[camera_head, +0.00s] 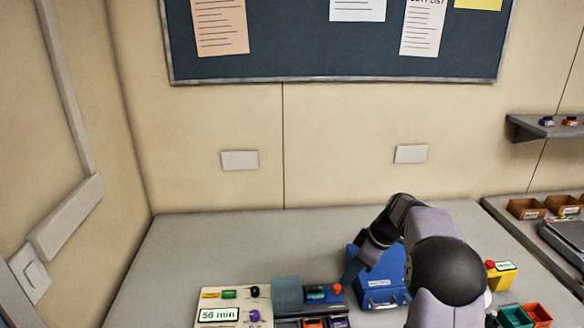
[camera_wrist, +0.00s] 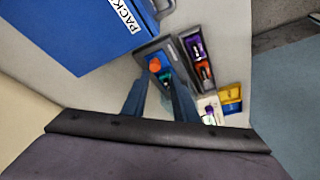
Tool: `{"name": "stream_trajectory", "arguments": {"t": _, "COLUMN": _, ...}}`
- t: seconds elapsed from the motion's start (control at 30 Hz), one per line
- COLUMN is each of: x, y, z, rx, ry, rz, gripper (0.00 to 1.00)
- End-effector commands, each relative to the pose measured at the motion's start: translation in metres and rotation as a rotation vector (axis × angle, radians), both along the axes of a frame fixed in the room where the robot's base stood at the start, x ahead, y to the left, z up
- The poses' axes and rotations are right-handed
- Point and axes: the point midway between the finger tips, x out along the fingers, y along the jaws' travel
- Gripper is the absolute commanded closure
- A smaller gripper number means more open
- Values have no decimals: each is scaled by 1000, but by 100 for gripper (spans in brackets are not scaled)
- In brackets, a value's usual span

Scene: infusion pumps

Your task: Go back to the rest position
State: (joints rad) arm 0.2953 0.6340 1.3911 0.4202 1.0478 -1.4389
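My gripper (camera_head: 348,278) is low over the table, beside a grey unit with an orange knob (camera_head: 337,288). In the wrist view my gripper's two fingers (camera_wrist: 159,84) stand apart with a narrow gap between them, and I see nothing held. The orange knob (camera_wrist: 155,65) and a teal piece (camera_wrist: 165,77) show just beyond the fingertips. Whether the fingers touch them I cannot tell. My arm leans over from the right in the head view and hides part of the table.
A blue case (camera_head: 382,290) stands close to my gripper, also large in the wrist view (camera_wrist: 75,30). A cream panel (camera_head: 232,300) reading "56 min" lies left. A yellow block (camera_head: 500,275) and small bins (camera_head: 525,315) are right. The table's back left (camera_head: 220,240) is clear.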

Motion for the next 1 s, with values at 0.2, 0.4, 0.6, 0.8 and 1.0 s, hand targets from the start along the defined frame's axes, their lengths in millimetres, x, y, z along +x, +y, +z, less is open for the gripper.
{"name": "stream_trajectory", "arguments": {"t": 0.2, "x": -48, "y": 24, "z": 1, "rx": -27, "ry": 107, "rz": -168, "gripper": 74}}
{"name": "stream_trajectory", "arguments": {"t": 0.4, "x": -124, "y": 48, "z": -4, "rx": -81, "ry": 226, "rz": -414, "gripper": 74}}
{"name": "stream_trajectory", "arguments": {"t": 0.6, "x": -205, "y": 62, "z": -16, "rx": -140, "ry": 298, "rz": -656, "gripper": 74}}
{"name": "stream_trajectory", "arguments": {"t": 0.8, "x": -267, "y": 66, "z": -31, "rx": -180, "ry": 327, "rz": -833, "gripper": 74}}
{"name": "stream_trajectory", "arguments": {"t": 1.0, "x": -297, "y": 65, "z": -39, "rx": -195, "ry": 335, "rz": -919, "gripper": 74}}
